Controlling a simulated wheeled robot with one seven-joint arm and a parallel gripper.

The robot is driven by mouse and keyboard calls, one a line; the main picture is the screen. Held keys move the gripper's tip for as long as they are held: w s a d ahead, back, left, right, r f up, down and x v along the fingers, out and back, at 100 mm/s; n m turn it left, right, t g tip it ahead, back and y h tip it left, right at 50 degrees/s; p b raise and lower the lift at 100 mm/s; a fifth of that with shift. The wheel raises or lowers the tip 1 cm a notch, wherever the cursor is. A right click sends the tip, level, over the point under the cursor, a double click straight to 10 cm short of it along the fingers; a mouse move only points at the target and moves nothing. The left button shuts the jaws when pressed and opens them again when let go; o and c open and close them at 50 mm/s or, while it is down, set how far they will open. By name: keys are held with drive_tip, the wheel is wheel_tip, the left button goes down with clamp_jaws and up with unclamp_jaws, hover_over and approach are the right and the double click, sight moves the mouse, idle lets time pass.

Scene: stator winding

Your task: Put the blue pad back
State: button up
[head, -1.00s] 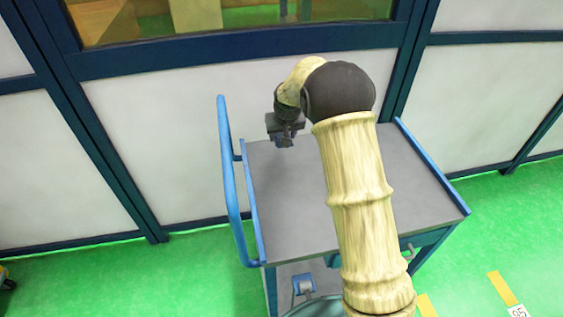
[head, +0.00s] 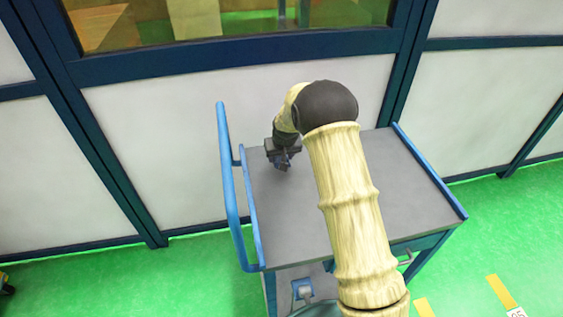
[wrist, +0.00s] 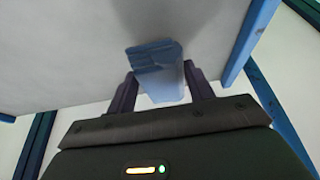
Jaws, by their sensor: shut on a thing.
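The blue pad (wrist: 158,72) is a small light-blue block between the two dark fingers of my gripper (wrist: 160,92) in the wrist view. My gripper is shut on it. In the head view my gripper (head: 282,162) points down over the left part of the grey cart top (head: 290,215). The pad is small and dark there, and I cannot tell whether it touches the cart top.
A blue handle rail (head: 228,190) stands along the cart's left side, close to my gripper. A blue edge (head: 430,170) bounds the right side. A white panelled wall (head: 200,140) stands behind the cart. The visible cart top is clear.

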drive_tip(key=shift+d+f, duration=0.1)
drive_tip(key=shift+f, duration=1.45)
drive_tip(key=shift+f, duration=0.2)
drive_tip(key=o, duration=0.9)
drive_tip(key=shift+o, duration=0.2)
drive_tip(key=shift+r, duration=0.1)
drive_tip(key=shift+r, duration=0.4)
drive_tip(key=b+v, duration=0.1)
drive_tip(key=v, duration=1)
drive_tip(key=shift+r, duration=0.2)
